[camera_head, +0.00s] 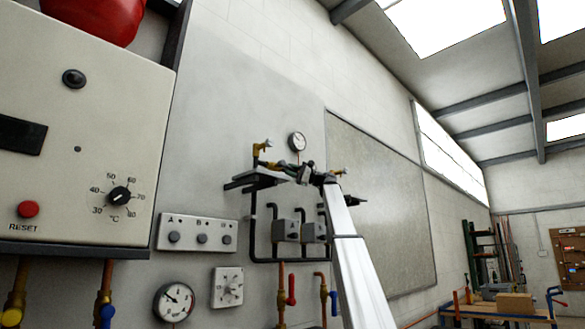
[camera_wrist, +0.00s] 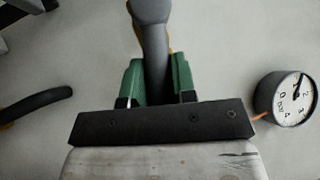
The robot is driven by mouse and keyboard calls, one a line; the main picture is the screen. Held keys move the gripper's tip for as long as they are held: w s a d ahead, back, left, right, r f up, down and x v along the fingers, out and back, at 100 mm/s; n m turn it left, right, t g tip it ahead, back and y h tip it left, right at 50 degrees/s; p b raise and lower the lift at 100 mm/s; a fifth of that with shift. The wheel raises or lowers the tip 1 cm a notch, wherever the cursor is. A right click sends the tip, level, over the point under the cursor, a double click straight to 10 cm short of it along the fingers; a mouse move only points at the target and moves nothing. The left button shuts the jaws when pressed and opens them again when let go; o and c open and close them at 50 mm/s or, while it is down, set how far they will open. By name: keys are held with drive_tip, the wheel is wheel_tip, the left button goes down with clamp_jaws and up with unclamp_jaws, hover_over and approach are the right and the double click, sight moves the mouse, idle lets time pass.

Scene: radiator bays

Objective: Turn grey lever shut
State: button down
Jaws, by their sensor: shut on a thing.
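The grey lever (camera_wrist: 152,38) stands upright at the top middle of the wrist view, with a little yellow showing behind it. My gripper (camera_wrist: 159,78) has its green fingers on either side of the lever's lower part and is shut on it. In the head view my gripper (camera_head: 308,173) is at the pipework on the wall, below a round gauge. There the lever is too small and too covered by my gripper to make out. Where the lever meets its valve is hidden.
A round gauge (camera_wrist: 286,96) is right of my gripper. Another dark handle (camera_wrist: 40,103) is at the left. In the head view a brass valve (camera_head: 261,152) is left of my gripper, and a control box (camera_head: 75,130) fills the near left.

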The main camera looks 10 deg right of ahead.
drive_tip(key=s+a+f+m+t+h, duration=0.1)
drive_tip(key=a+f+m+t+h, duration=0.1)
drive_tip(key=m+t, duration=0.7)
drive_tip(key=s+a+f+m+t+h, duration=0.2)
drive_tip(key=m+t+h, duration=0.2)
drive_tip(key=m+t, duration=0.5)
drive_tip(key=shift+f+m+t+h, duration=0.3)
drive_tip(key=shift+m, duration=2.9)
drive_tip(key=shift+s+t+h, duration=0.1)
drive_tip(key=shift+t+h, duration=0.2)
drive_tip(key=shift+h, duration=0.1)
drive_tip(key=c, duration=0.9)
unclamp_jaws()
drive_tip(key=v, duration=1)
drive_tip(key=shift+s+d+f, duration=0.15)
drive_tip(key=shift+s+f, duration=0.1)
